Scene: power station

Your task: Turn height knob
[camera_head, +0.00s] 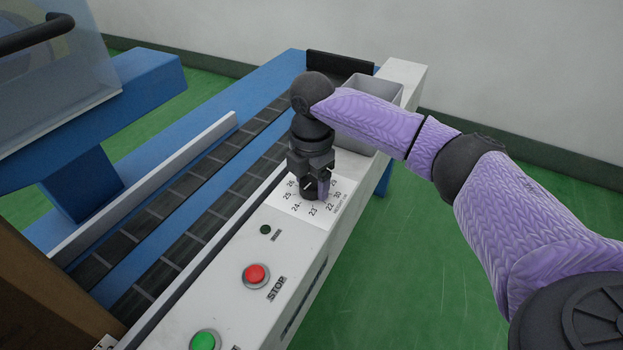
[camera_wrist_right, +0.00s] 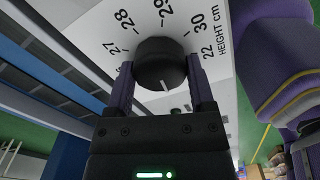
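The height knob (camera_wrist_right: 162,62) is a dark round knob on a white dial plate (camera_head: 288,202) with numbers from the low 20s to 30, marked "HEIGHT cm". My right gripper (camera_head: 316,192) points down over the dial and hides most of the knob in the head view. In the right wrist view its two fingers (camera_wrist_right: 160,75) lie on either side of the knob and appear to touch it. A white pointer mark on the knob faces the gripper body, away from 28 and 29. My left gripper is not in view.
A red STOP button (camera_head: 256,274) and a green button (camera_head: 204,341) sit on the same white panel, with a small dark green light (camera_head: 265,229). A grey bin (camera_head: 385,90) is behind my gripper. A blue conveyor (camera_head: 165,240) runs along the left.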

